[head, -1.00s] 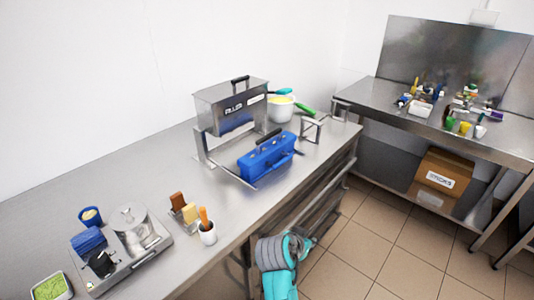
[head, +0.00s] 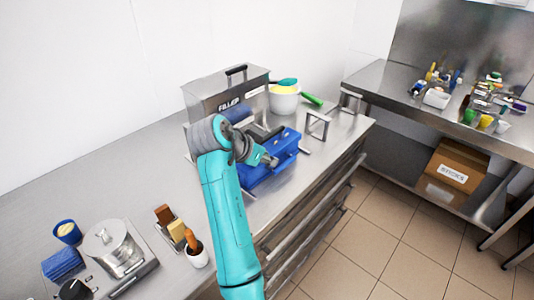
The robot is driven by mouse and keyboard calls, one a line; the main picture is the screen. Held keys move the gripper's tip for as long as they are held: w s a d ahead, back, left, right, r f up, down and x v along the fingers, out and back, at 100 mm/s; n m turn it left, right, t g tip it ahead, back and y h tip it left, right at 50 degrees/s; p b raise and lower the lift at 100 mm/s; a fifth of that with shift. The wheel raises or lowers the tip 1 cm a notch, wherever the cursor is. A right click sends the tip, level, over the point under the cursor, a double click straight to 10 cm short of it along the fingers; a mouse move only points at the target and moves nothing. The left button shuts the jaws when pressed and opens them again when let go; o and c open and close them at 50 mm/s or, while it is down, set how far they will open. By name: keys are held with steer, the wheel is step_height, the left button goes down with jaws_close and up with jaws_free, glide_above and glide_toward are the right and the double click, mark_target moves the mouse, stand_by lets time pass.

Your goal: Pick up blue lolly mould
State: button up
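The blue lolly mould (head: 287,148) is a blue box with a dark bar handle on top. It rests on the steel worktop in front of a steel box, and my arm hides part of its left side. My gripper (head: 270,160) is over the mould's near side, close to it or touching it. The fingers are too small and too hidden to tell whether they are open or shut.
The lettered steel box (head: 228,92) stands behind the mould. A white bowl (head: 284,103) and a steel stand (head: 318,123) are beyond it. A white cup (head: 197,257) and a steel pot (head: 112,243) are at the lower left. The worktop's left rear is clear.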

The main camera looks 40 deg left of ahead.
mark_target(283, 165)
steer(key=shift+w+f, duration=0.1)
steer(key=x, duration=1)
steer(key=shift+w+f, duration=0.15)
steer(key=shift+f, duration=0.1)
jaws_close()
